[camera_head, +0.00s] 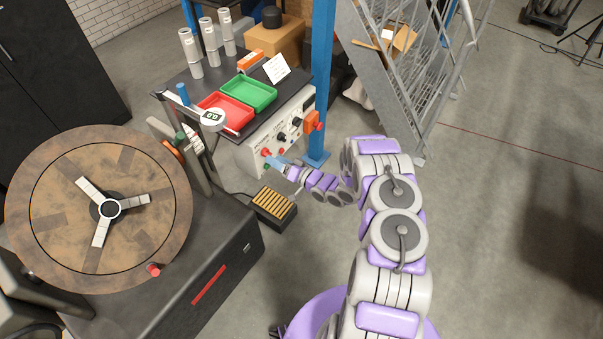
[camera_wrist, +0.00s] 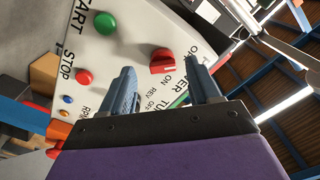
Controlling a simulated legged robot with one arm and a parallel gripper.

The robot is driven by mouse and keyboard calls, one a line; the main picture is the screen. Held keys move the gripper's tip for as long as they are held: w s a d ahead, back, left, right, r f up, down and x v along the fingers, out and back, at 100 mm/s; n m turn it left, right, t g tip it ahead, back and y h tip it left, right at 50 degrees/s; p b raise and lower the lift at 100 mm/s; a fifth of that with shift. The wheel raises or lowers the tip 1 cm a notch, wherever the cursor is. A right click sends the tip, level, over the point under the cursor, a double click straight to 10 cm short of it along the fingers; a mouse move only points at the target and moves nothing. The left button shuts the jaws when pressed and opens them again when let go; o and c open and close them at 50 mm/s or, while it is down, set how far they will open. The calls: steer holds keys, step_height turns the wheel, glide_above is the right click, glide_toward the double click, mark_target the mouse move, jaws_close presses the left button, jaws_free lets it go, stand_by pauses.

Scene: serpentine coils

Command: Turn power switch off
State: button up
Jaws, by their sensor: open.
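The red switch knob (camera_wrist: 163,61) sits on a white control panel (camera_wrist: 130,52). ON is printed close beside it, and a partly covered label runs past it. Which marking the knob points to is not clear. My gripper (camera_wrist: 161,66) is open, its two blue-grey fingers spread to either side of the knob in the picture. Contact with the knob cannot be seen. In the head view my gripper (camera_head: 279,163) is at the lower part of the machine's control panel (camera_head: 262,141) and hides some of it.
A green START button (camera_wrist: 105,22) and a red STOP button (camera_wrist: 84,77) are on the same panel. A blue post (camera_head: 321,80) stands right of the machine. A foot pedal (camera_head: 273,205) lies on the floor below. Open floor extends to the right.

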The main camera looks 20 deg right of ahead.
steer(key=p+v, duration=0.1)
steer(key=v, duration=1.3)
steer(key=shift+s+d, duration=0.25)
steer(key=w+d+r+n+g+h, duration=0.2)
steer(key=w+d+r+g+h, duration=0.4)
steer(key=d+h, duration=0.35)
steer(key=s+d+r+m+g+h, duration=0.15)
steer(key=s+r, duration=0.25)
steer(key=r, duration=0.4)
steer(key=s+d+r+n+g+h, duration=0.1)
steer(key=s+r+h, duration=0.25)
steer(key=r, duration=0.45)
steer(key=s+a+r+g+y, duration=0.1)
steer(key=s+a+r+g, duration=0.1)
steer(key=s+a+r, duration=0.2)
steer(key=s+a+r+g+y, duration=0.1)
steer(key=s+a+r+g, duration=0.2)
steer(key=s+a, duration=0.8)
steer(key=s+a+r+g+y, duration=0.2)
steer(key=s+a+r, duration=0.3)
steer(key=s, duration=1.6)
steer(key=shift+s+a+g, duration=0.35)
steer(key=shift+a+g, duration=0.1)
steer(key=shift+a, duration=0.75)
